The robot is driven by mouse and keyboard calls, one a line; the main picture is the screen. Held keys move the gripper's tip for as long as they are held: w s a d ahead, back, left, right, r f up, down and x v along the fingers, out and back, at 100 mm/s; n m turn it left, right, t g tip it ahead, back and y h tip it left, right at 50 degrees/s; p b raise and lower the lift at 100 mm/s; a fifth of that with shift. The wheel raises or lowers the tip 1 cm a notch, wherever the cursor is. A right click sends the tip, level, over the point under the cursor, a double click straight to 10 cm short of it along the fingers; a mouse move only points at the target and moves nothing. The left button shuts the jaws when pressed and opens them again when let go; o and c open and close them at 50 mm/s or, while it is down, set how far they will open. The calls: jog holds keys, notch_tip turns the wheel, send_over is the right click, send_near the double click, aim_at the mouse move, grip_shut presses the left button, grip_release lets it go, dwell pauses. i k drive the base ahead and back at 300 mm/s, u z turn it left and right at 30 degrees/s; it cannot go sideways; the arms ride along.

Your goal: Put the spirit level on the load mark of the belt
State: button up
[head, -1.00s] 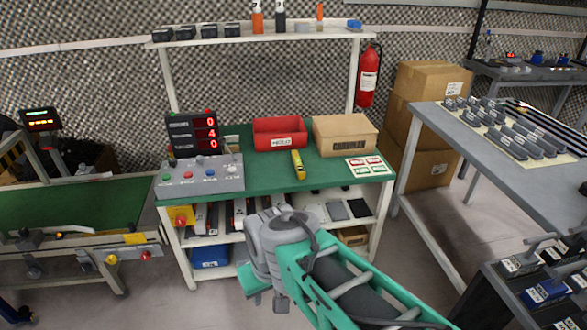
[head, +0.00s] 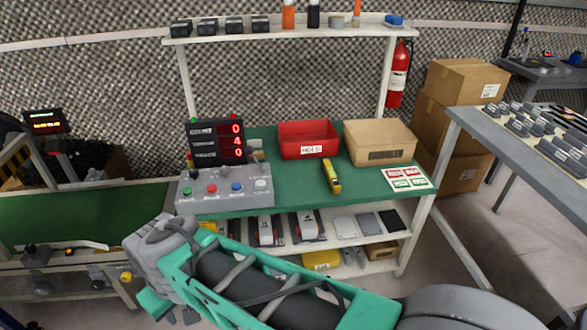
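A yellow spirit level (head: 331,176) with dark parts lies on the green top of the workbench (head: 290,182), in front of a red bin. It points roughly from back to front. The belt (head: 85,212) is a green strip at the left, beyond the bench's left end. My gripper's fingers cannot be seen. The spirit level lies free on the bench, apart from my arm.
The bench also holds the red bin (head: 309,139), a cardboard box (head: 379,142), a label card (head: 408,179), a button panel (head: 225,188) and a red-digit display (head: 216,142). A grey table (head: 480,140) stands right. Bare bench surrounds the spirit level.

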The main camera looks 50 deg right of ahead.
aim_at(128, 222)
jog(key=z, duration=0.3)
jog(key=i, duration=0.75)
jog(key=z, duration=0.9)
jog(key=i, duration=0.3)
jog(key=z, duration=0.35)
